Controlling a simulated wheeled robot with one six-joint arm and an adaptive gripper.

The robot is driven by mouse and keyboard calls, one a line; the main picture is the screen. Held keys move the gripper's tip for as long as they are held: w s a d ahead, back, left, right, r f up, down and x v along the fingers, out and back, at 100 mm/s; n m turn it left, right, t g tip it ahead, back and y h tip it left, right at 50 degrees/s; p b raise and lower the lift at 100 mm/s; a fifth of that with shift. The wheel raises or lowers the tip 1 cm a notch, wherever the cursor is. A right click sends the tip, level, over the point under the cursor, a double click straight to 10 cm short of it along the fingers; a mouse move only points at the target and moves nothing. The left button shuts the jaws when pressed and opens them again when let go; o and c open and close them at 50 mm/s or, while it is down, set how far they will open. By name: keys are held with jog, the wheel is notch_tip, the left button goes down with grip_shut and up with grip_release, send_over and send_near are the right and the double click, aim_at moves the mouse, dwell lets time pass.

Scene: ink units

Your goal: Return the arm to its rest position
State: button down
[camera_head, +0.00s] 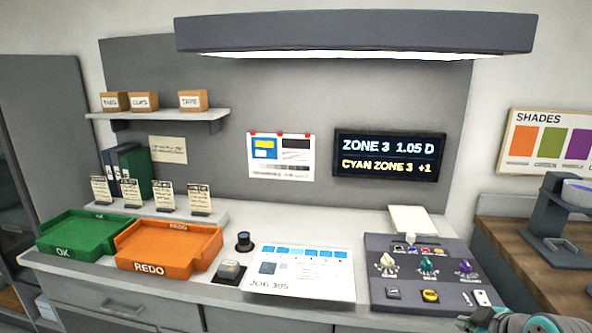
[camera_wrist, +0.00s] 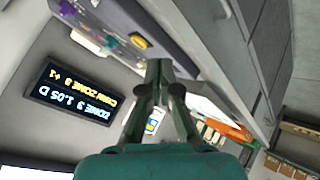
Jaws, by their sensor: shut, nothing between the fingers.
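My gripper (camera_wrist: 159,66) shows in the wrist view with its two fingers together and nothing between them. It is tilted, and the bench scene behind it looks upside down. In the head view, teal and grey parts of my arm and gripper (camera_head: 472,322) show at the lower right corner, by the front right corner of the grey control panel (camera_head: 385,297). Most of my arm is outside the picture. I cannot tell whether the gripper touches the panel; in the wrist view it appears apart from it.
On the bench stand a green OK tray (camera_head: 60,250), an orange REDO tray (camera_head: 150,267), a small black stamp-like device (camera_head: 229,272) and a printed sheet (camera_head: 300,290). A display (camera_head: 390,158) reads ZONE 3 1.05 D, CYAN ZONE 3 +1. A dark stand (camera_head: 548,225) is at right.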

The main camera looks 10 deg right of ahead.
jog(key=s+a+f+m+t, duration=0.1)
jog(key=s+a+f+m, duration=0.2)
jog(key=s+a+f, duration=0.5)
jog(key=s+a+f+m+t, duration=0.1)
jog(key=s+a+f+m, duration=0.1)
jog(key=s+a+f, duration=0.7)
jog(key=s+a+r+m+t, duration=0.1)
jog(key=s+a+r, duration=0.1)
jog(key=s, duration=0.9)
jog(key=s+a+r+m+t, duration=0.1)
jog(key=s+a+r+t, duration=0.1)
jog(key=s, duration=0.9)
jog(key=shift+a+r+m+y, duration=0.2)
jog(key=shift+a+m+y, duration=0.1)
jog(key=shift+a, duration=0.5)
